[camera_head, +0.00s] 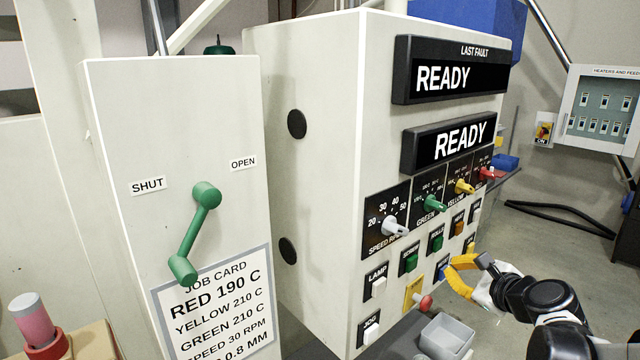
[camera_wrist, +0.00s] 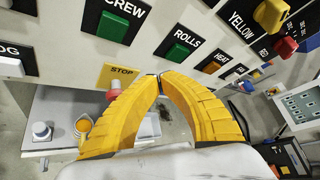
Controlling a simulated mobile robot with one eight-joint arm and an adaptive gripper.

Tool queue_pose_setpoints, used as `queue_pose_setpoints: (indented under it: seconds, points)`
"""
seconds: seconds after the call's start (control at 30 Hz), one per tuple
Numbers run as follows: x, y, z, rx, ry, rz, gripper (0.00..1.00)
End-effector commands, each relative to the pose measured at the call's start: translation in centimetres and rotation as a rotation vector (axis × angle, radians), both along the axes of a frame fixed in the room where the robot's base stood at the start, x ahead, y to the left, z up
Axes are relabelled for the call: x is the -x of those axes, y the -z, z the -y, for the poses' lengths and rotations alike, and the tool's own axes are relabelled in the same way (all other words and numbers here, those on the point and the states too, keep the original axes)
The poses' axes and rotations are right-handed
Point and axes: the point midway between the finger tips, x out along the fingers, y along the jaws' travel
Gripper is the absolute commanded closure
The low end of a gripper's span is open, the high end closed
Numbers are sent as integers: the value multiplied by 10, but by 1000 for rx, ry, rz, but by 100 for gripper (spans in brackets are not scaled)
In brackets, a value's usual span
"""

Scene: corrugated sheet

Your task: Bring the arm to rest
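My gripper (camera_head: 449,270) is in front of the lower right of the control panel (camera_head: 320,180), its yellow fingers pointing at the panel face. In the wrist view the two curved fingers of my gripper (camera_wrist: 160,77) meet at their tips, with nothing seen between them. The tips are near the red stop knob (camera_head: 425,302) on its yellow plate; I cannot tell whether they touch the panel. My dark arm reaches in from the lower right of the head view.
Two displays (camera_head: 450,78) read READY. Coloured knobs, a green screw button (camera_head: 411,263) and a green rolls button (camera_wrist: 178,52) line the panel. A grey bin (camera_head: 446,335) sits below. A green lever (camera_head: 195,235) is at left. Open floor lies to the right.

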Motion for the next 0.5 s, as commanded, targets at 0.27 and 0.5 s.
queue_pose_setpoints:
  seconds: [0.27,0.5]
  points:
    - [107,37,-122,903,-613,-128,100]
    - [201,73,-147,1549,-1116,-153,100]
